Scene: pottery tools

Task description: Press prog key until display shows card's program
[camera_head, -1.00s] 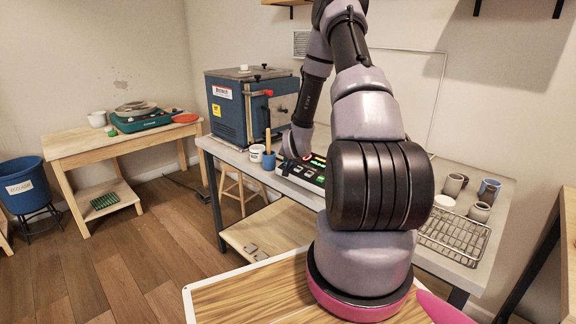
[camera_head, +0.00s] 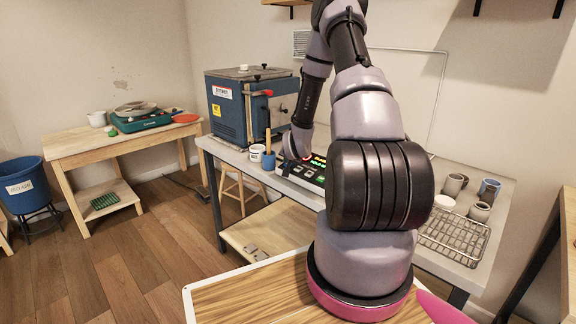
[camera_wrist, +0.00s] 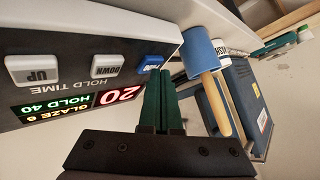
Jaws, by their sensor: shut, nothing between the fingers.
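The controller (camera_head: 303,171) lies on the grey bench, with its lit display partly behind my arm. In the wrist view its panel appears upside down, with white UP (camera_wrist: 33,69) and DOWN (camera_wrist: 112,66) keys and a blue key (camera_wrist: 150,62), whose lettering is partly legible. The display (camera_wrist: 75,105) shows a red 20, a green HOLD 40 and a yellow line that looks like GLAZE 6. My gripper (camera_wrist: 159,74) is shut and empty, its green fingertips close beside the blue key. Contact cannot be told. I cannot make out the card.
Cups (camera_head: 480,211) and a wire rack (camera_head: 455,236) occupy the bench's right end.

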